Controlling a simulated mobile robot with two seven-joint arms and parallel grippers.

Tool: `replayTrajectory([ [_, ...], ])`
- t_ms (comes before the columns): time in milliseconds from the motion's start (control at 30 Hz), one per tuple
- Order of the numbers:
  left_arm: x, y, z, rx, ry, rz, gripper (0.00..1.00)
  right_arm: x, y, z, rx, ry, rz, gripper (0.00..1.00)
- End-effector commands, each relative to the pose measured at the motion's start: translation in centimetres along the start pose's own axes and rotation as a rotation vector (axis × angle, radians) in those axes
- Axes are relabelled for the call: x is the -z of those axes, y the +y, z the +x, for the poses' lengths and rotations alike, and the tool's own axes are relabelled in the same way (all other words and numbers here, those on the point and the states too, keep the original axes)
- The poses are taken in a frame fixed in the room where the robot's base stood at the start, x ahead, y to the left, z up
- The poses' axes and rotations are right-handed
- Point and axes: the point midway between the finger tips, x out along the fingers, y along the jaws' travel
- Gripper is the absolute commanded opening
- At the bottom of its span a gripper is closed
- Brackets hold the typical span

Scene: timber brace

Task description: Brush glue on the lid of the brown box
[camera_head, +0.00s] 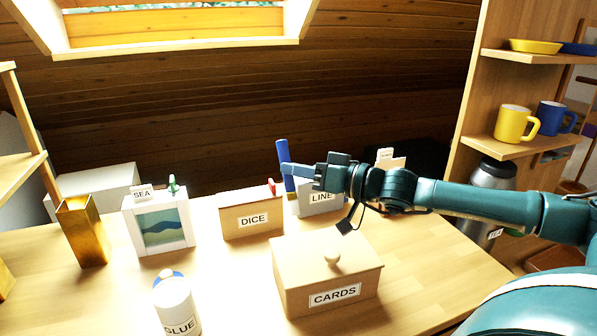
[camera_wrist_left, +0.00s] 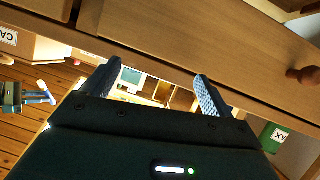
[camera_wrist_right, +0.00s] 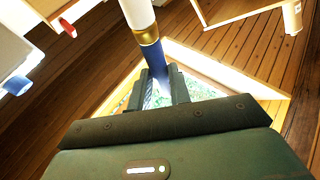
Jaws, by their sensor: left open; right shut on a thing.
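The brown box (camera_head: 297,291), labelled CARDS, stands on the table with its lid (camera_head: 310,254) on. A pale round knob (camera_head: 332,257) sits on the lid. A white glue container (camera_head: 174,300) with a blue top stands to the left. My right gripper (camera_head: 297,169) is shut on a brush (camera_head: 282,150) behind the box, above the LINE box. The right wrist view shows the brush's blue handle (camera_wrist_right: 155,57), gold band and pale end between the fingers (camera_wrist_right: 158,88). My left gripper (camera_wrist_left: 155,84) is open and empty in its wrist view, outside the head view.
A smaller brown DICE box (camera_head: 251,217), a white SEA box (camera_head: 160,222) and a grey LINE box (camera_head: 319,199) stand behind. A brass-coloured vessel (camera_head: 83,231) is at left. Shelves with mugs (camera_head: 512,124) stand at right. The table between glue and CARDS box is clear.

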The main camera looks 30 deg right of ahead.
Motion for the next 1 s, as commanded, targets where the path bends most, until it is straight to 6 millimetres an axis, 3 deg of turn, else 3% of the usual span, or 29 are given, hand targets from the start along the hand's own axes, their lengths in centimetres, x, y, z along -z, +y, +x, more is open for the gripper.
replayTrajectory([
  [433,0.9,0.0,-0.3,0.002,0.006,0.005,0.86,0.8,-0.4,0.0,0.000,0.000,0.000,0.00],
  [767,3.2,0.4,-1.3,0.003,0.006,0.005,0.86,3.4,-1.6,-0.1,0.000,0.000,0.001,0.00],
  [1000,3.1,0.4,-1.2,0.003,0.007,0.005,0.86,3.3,-1.5,-0.1,0.000,0.000,0.001,0.00],
])
